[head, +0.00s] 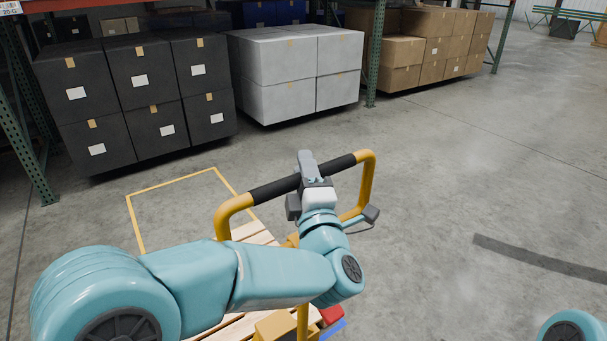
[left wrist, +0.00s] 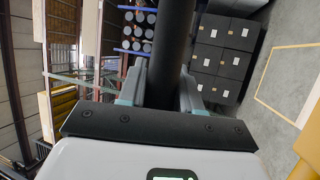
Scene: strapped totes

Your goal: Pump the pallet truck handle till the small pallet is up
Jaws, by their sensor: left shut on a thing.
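The pallet truck handle (head: 365,185) is a yellow loop with a black grip bar across its top, in the middle of the head view. My left gripper (head: 316,178) is shut on the black grip bar, near the middle of the loop. In the left wrist view the black bar (left wrist: 170,50) runs between my gripper's two fingers (left wrist: 162,88). The small wooden pallet (head: 255,234) lies below the handle, largely hidden by my left arm. Its height off the floor cannot be told. My right gripper is not in view; only a bit of my right arm shows at the lower right.
A yellow floor outline (head: 170,185) lies beyond the pallet. Behind it, a rack holds black boxes (head: 130,100), grey boxes (head: 297,70) and brown cartons (head: 435,50). A dark strip (head: 540,258) marks the floor at right. The floor to the right is clear.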

